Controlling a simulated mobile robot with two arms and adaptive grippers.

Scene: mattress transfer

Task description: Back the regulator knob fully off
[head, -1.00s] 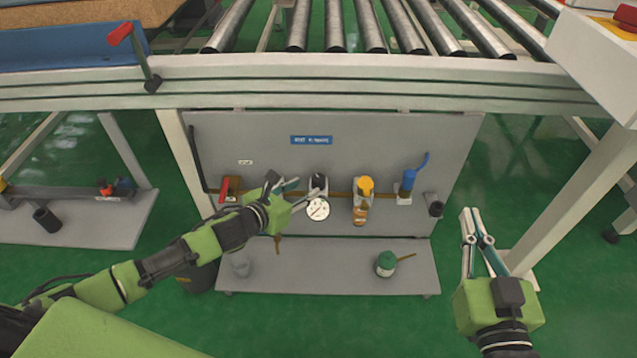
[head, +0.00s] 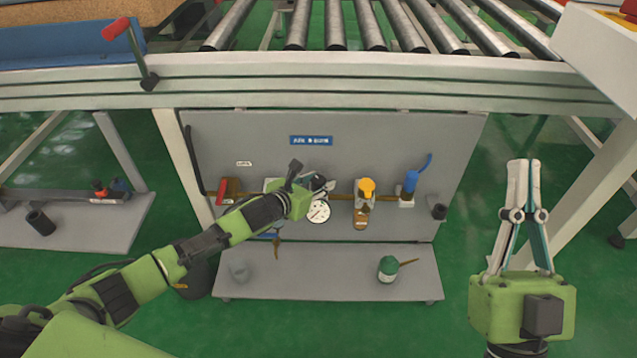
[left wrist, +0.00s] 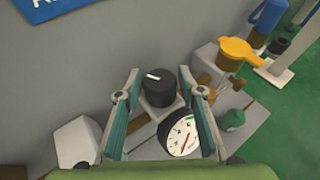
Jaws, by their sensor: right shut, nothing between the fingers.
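The black regulator knob (left wrist: 159,88) has a white mark on its top and sits above the round white gauge (left wrist: 182,134) in the left wrist view. In the head view the gauge (head: 319,211) shows clearly, while my left gripper partly hides the knob. My left gripper (left wrist: 159,76) is open, with one finger on each side of the knob. Gaps show between the fingers and the knob, so it does not look gripped. My right gripper (head: 523,165) is shut and empty, off to the right of the panel and pointing up in the picture.
A yellow-topped fitting (head: 366,188) and a blue-handled valve (head: 410,185) stand right of the gauge. A red part (head: 221,187) is at the left. A green-topped pot (head: 388,268) stands on the lower shelf (head: 320,278). The conveyor frame (head: 330,75) runs above the panel.

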